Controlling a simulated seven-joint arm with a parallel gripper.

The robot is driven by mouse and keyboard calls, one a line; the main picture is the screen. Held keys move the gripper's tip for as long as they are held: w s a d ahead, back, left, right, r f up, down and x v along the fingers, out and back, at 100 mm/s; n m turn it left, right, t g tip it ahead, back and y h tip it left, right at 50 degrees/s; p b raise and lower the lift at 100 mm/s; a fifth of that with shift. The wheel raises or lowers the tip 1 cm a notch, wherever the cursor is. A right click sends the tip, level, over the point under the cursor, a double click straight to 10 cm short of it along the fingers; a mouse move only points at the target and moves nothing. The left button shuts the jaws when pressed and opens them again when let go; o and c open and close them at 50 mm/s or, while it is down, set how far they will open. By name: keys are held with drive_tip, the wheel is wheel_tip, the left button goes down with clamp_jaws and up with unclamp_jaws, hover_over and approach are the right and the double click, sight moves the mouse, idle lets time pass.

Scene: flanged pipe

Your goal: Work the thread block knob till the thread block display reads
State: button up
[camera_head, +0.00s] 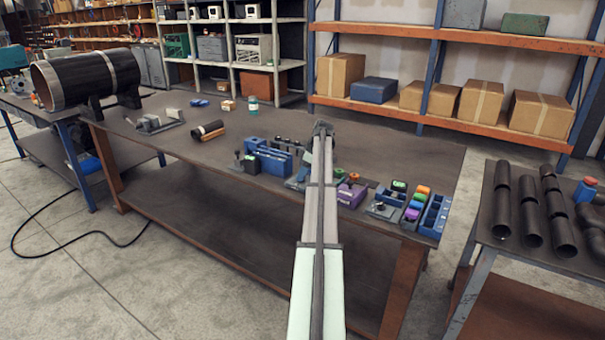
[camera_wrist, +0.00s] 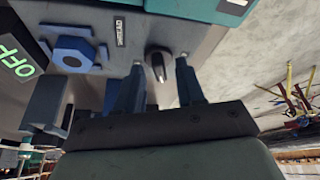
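In the wrist view, the thread block (camera_wrist: 205,38) is a grey block with a small "THREAD" label (camera_wrist: 120,31). Its knob (camera_wrist: 157,66) is dark and rounded with a pale pointer mark. A blue hex nut (camera_wrist: 72,53) sits on a blue piece between the display and the label. My gripper (camera_wrist: 160,65) is open, one finger on each side of the knob, with visible gaps; I cannot tell its exact distance. In the head view, my arm hides the fingers and most of the block.
In the head view, the dark workbench (camera_head: 250,125) holds a purple block (camera_head: 350,194) and blue trays (camera_head: 432,217) right of my arm. A blue holder (camera_head: 272,160) stands left. Black pipes (camera_head: 530,215) lie on a side table. The bench's back right is clear.

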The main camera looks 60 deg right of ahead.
clamp_jaws()
drive_tip(key=shift+m, duration=0.3)
drive_tip(key=m+h, duration=0.1)
drive_tip(key=m, duration=0.1)
drive_tip(key=shift+a+m, duration=0.15)
drive_tip(key=shift+m, duration=0.15)
drive_tip(key=shift+m+h, duration=0.9)
drive_tip(key=shift+m, duration=1.1)
unclamp_jaws()
